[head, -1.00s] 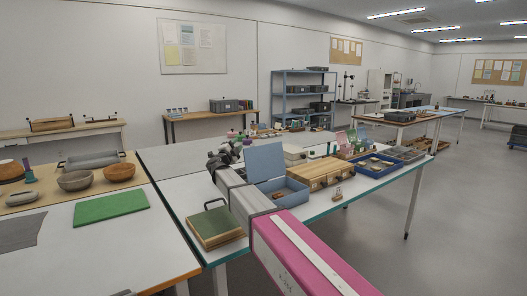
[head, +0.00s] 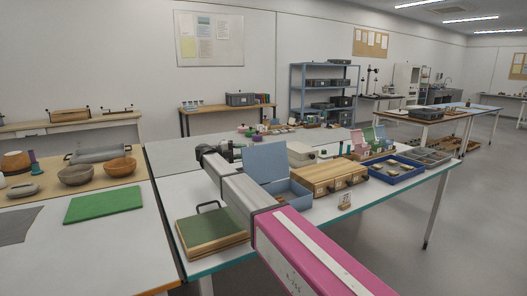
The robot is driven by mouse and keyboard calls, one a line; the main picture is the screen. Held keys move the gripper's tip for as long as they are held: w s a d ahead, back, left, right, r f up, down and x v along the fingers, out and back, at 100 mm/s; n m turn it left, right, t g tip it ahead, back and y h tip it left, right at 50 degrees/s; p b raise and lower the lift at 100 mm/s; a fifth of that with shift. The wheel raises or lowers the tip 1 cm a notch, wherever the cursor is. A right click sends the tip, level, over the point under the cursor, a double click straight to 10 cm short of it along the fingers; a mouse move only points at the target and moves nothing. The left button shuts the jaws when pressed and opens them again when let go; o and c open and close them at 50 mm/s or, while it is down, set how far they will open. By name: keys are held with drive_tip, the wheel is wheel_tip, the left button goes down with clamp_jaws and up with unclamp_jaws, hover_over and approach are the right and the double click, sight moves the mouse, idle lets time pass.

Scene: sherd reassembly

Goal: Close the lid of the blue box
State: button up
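The blue box (head: 297,196) stands on the white table in the middle of the view. Its lid (head: 266,162) is open and stands nearly upright, leaning back a little. My arm, pink and grey, reaches from the bottom right and hides the box's left and front parts. My gripper (head: 226,151) is at the far end of the arm, just left of the lid in the picture. It is small and dark, and its fingers cannot be made out. I cannot tell whether it touches the lid.
A wooden case (head: 327,176) stands right of the blue box, with a small tag stand (head: 344,201) in front. A blue tray (head: 397,169) lies farther right. A green-topped book or case (head: 211,230) lies left of my arm. A green mat (head: 104,204) lies on the left table.

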sight(262, 150)
drive_tip(key=d, duration=0.3)
drive_tip(key=w+d, duration=0.1)
drive_tip(key=d, duration=0.5)
drive_tip(key=shift+w+r, duration=0.1)
drive_tip(key=shift+w, duration=0.3)
clamp_jaws()
